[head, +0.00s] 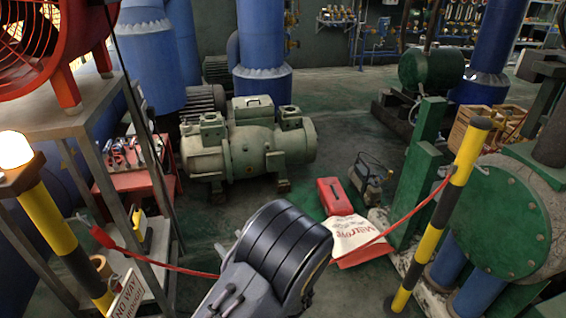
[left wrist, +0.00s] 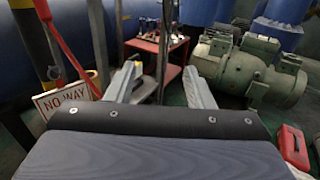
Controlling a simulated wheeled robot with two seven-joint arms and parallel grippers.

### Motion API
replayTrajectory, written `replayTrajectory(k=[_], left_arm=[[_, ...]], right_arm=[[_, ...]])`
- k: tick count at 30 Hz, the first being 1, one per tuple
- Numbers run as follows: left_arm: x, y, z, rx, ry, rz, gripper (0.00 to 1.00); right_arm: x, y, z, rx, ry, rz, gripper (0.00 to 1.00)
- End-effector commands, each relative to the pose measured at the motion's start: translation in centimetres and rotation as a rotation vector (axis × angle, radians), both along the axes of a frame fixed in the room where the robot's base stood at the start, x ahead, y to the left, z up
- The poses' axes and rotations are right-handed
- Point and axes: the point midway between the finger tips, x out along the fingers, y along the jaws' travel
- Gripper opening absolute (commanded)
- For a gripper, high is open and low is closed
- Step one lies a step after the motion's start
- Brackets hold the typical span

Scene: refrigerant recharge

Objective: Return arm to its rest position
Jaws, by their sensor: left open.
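My left arm (head: 270,262) rises from the bottom middle of the head view, a dark grey ribbed link over the green floor. In the left wrist view, my left gripper (left wrist: 161,84) shows two light grey fingers spread wide apart. Nothing is between them, and they point toward the red tool cart and the compressor. The head view does not show these fingers clearly. My right gripper is in neither view.
A red strap barrier with yellow-black posts (head: 440,215) and a NO WAY sign (head: 126,297) crosses in front. Beyond stand a green compressor (head: 250,146), a red tool cart (head: 124,163), a red toolbox (head: 334,196) and a white sack (head: 355,234). A metal rack (head: 85,120) stands at left.

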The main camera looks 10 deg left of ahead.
Motion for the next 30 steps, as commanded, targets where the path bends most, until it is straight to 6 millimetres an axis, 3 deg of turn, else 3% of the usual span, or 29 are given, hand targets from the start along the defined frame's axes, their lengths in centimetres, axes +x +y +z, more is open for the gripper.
replayTrajectory(k=[5, 10, 14, 21, 24, 30], left_arm=[[-1.6, 2.5, 1.2, -0.116, -0.011, 0.116, 0.48], [-7.3, 7.6, 3.1, -0.473, -0.057, 0.456, 0.48], [-12.7, 9.4, 4.3, -0.795, -0.125, 0.74, 0.48], [-20.3, 7.6, 8.2, -1.375, -0.324, 1.185, 0.48], [-22.3, 6.0, 10.7, -1.612, -0.434, 1.334, 0.48], [-24.5, 2.7, 16.3, -2.049, -0.68, 1.538, 0.48]], right_arm=[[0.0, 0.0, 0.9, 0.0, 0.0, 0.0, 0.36], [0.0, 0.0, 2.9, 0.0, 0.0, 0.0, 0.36], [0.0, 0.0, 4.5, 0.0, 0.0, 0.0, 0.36], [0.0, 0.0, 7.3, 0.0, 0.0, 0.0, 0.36], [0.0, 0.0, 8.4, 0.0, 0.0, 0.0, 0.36], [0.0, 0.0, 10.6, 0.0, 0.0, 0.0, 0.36]])
